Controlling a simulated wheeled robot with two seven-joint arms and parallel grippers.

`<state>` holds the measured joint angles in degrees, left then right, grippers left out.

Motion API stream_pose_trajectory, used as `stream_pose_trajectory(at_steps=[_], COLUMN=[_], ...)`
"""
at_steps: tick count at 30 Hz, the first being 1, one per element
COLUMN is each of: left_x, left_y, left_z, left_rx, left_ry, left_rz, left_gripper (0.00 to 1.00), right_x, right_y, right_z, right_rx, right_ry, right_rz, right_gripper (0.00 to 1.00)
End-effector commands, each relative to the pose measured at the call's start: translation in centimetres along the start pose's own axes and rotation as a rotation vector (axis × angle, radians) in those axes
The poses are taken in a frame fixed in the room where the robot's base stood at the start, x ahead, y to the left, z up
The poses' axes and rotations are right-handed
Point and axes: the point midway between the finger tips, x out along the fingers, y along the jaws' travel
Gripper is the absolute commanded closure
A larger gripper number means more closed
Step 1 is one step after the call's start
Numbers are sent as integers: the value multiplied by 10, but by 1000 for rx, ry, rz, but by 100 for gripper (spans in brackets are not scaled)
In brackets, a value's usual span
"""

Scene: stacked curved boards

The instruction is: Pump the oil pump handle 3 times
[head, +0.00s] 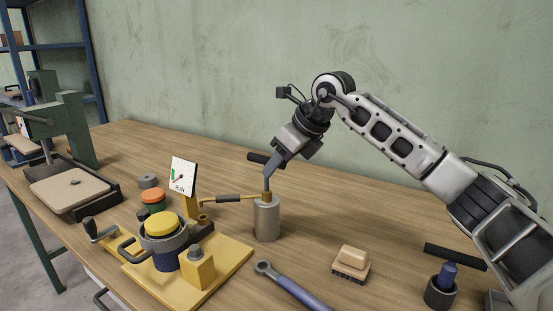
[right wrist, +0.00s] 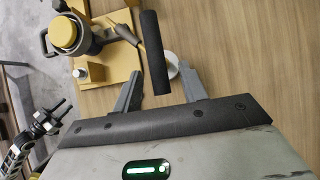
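The oil pump (head: 267,221) is a silver cylinder with a brass top, standing upright on the wooden bench. A brass line with a dark sleeve runs from it to the yellow fixture. Its black bar handle (head: 256,157) shows beside my right gripper (head: 268,178), which points down above the pump. In the right wrist view the handle (right wrist: 155,50) reaches down between the two spread fingers of the right gripper (right wrist: 160,72), with gaps on both sides. The gripper is open. The lever joining handle and pump is mostly hidden.
The yellow fixture (head: 223,254) with a gauge card (head: 183,177) and a yellow-capped cylinder (head: 162,226) stands left of the pump. A blue-handled wrench (head: 293,288), a brush (head: 351,262) and a dark cup (head: 440,293) lie to the right. A green press (head: 74,132) stands far left.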

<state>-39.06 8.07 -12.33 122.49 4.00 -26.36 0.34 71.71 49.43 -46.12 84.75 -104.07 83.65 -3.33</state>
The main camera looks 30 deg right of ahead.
Motion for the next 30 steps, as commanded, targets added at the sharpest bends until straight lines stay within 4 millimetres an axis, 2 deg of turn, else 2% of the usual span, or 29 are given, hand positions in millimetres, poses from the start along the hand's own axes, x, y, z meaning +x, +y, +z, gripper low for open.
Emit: stream_pose_trajectory(at_steps=[10,30], left_x=[-2,-33], left_y=[1,6], left_z=[-1,-48], left_rx=[0,-1], left_ry=[-7,-3], left_rz=[0,0], left_gripper=[64,64], right_x=[-5,-58], right_y=[0,0], right_z=[4,40], right_rx=[-1,-1], right_ry=[-4,-4], right_rz=[-1,0], right_gripper=[58,58])
